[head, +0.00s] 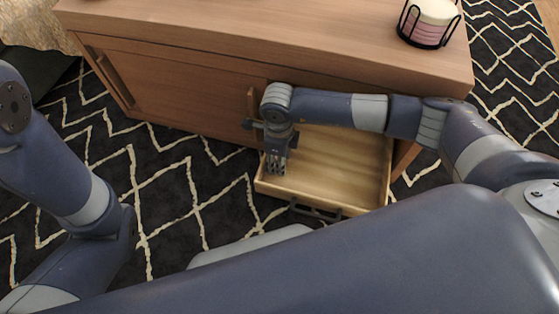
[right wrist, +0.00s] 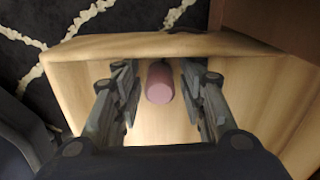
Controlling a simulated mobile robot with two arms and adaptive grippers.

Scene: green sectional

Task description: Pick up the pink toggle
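The pink toggle (right wrist: 159,82) is a small pink cylinder inside the open wooden drawer (right wrist: 80,48), seen in the right wrist view. My right gripper (right wrist: 160,80) is open, with one finger on each side of the toggle and a visible gap to each. In the head view my right gripper (head: 276,165) points down into the left part of the drawer (head: 345,180), and the toggle cannot be seen there. My left gripper is outside the head view; only my left arm shows at the left.
The wooden cabinet (head: 190,85) stands behind the drawer. A pink and white candle in a black wire holder (head: 428,22) stands on its top at the right. The drawer's front wall and dark handle (head: 315,212) face me. A dark patterned rug (head: 170,195) covers the floor.

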